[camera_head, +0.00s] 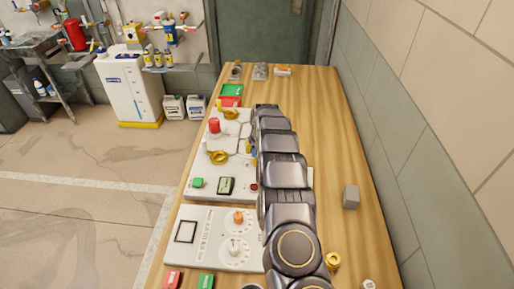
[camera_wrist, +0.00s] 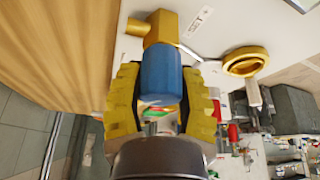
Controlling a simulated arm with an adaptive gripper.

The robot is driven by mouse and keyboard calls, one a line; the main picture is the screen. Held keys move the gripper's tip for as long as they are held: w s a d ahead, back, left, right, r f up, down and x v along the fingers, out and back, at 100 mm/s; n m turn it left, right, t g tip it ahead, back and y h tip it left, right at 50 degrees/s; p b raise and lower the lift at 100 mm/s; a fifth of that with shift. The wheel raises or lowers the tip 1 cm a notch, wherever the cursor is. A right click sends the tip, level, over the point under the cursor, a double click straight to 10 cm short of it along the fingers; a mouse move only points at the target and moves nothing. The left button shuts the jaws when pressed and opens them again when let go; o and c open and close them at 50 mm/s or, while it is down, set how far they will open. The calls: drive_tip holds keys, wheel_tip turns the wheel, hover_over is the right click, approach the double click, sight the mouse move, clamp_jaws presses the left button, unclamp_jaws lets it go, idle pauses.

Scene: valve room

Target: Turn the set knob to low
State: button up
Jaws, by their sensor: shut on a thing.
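In the wrist view, a blue knob (camera_wrist: 160,75) sits on a brass valve body (camera_wrist: 163,25) fixed to a white panel (camera_wrist: 225,25). My gripper (camera_wrist: 160,84) has its two yellow fingers on either side of the blue knob, shut on it. In the head view, my arm covers most of that spot; a small bit of blue and yellow shows at its left edge. No low marking is readable. A small white label (camera_wrist: 198,20) lies beside the valve.
Brass ring handle (camera_wrist: 245,61) stands close to the valve. In the head view, a nearer panel carries an orange knob (camera_head: 238,217) and a white knob (camera_head: 234,247). A grey block (camera_head: 351,196) lies on the wooden table (camera_head: 345,140), whose right side is mostly clear beside the wall.

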drive_tip(key=n+y, duration=0.1)
drive_tip(key=n, duration=0.2)
drive_tip(key=n+g+y, duration=0.1)
drive_tip(key=n, duration=0.2)
drive_tip(key=shift+s+f+n, duration=0.15)
drive_tip(key=shift+n, duration=0.15)
drive_tip(key=n, duration=0.1)
drive_tip(key=n+g, duration=0.1)
drive_tip(key=n, duration=0.2)
drive_tip(key=shift+s+a+g+y, duration=0.1)
drive_tip(key=shift+a+g+y, duration=0.15)
drive_tip(key=shift+g+y, duration=0.15)
drive_tip(key=shift+s+n, duration=0.1)
drive_tip(key=shift+n, duration=0.4)
drive_tip(key=shift+s+d+n+g, duration=0.1)
drive_tip(key=shift+s+n+g, duration=0.05)
drive_tip(key=shift+n+g, duration=0.4)
drive_tip(key=shift+f, duration=0.1)
drive_tip(key=o, duration=1.1)
drive_tip(key=shift+o, duration=0.2)
drive_tip(key=shift+r, duration=0.25)
